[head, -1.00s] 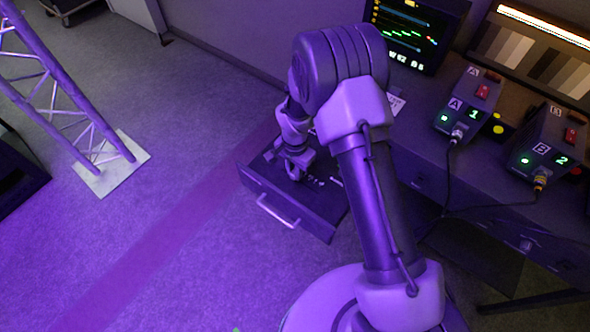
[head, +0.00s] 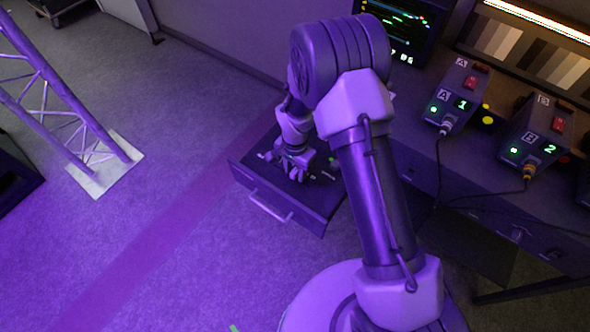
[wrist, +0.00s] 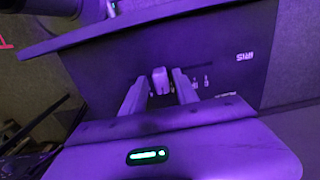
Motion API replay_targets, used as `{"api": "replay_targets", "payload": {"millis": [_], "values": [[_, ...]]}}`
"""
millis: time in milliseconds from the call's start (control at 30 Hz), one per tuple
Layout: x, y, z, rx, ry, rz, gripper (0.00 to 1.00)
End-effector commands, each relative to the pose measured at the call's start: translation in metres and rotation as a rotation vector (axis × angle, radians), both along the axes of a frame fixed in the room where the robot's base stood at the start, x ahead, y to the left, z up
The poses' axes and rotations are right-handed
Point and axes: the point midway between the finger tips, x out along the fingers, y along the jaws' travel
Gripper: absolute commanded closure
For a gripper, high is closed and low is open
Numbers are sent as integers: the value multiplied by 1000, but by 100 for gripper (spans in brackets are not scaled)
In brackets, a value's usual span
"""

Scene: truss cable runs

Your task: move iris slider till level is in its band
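An open drawer (head: 300,208) holds a dark panel, which fills much of the wrist view (wrist: 225,60) and bears the word IRIS. A small pale knob (wrist: 160,80), which looks like the iris slider's, stands between the fingers of my gripper (wrist: 160,88). The fingers are apart, one on each side of the knob, with narrow gaps visible; I cannot see contact. In the head view my gripper (head: 296,170) is low over the drawer and hides part of the panel. The monitor (head: 403,25) with coloured traces is cut off at the top, so the level cannot be read.
Boxes A (head: 453,95) and B (head: 538,135), with red switches and cables, stand on the desk at right. A grey-scale chart (head: 500,38) is behind them. A truss foot (head: 105,165) stands at left. The floor left of the drawer is clear.

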Motion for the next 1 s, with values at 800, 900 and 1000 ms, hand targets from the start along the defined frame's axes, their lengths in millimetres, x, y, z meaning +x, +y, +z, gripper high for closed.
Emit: {"api": "replay_targets", "payload": {"millis": [800,900,1000], "values": [[1,1,134,1,-3,-1,60],[1,1,156,0,-3,0,60],[0,0,169,0,-1,0,60]]}}
